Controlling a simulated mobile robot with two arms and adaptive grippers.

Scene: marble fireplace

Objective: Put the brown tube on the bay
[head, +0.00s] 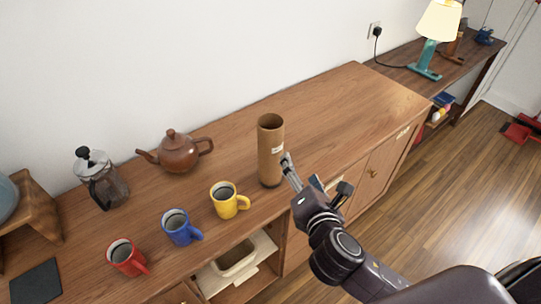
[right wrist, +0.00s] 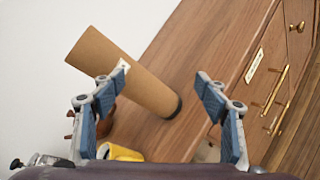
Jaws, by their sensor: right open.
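My right gripper (head: 318,174) is open and empty, just right of the tube in the head view. In the right wrist view the tube shows beyond the spread fingers (right wrist: 162,82), nearer the left finger; I cannot tell whether they touch. An open bay (head: 268,288) in the cabinet front holds a cream bin. My left gripper is not in view.
Red (head: 124,258), blue (head: 178,228) and yellow (head: 225,200) mugs stand in a row left of the tube. A brown teapot (head: 178,152) and a French press (head: 100,180) are behind them. The cabinet top (head: 350,105) right of the tube is clear.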

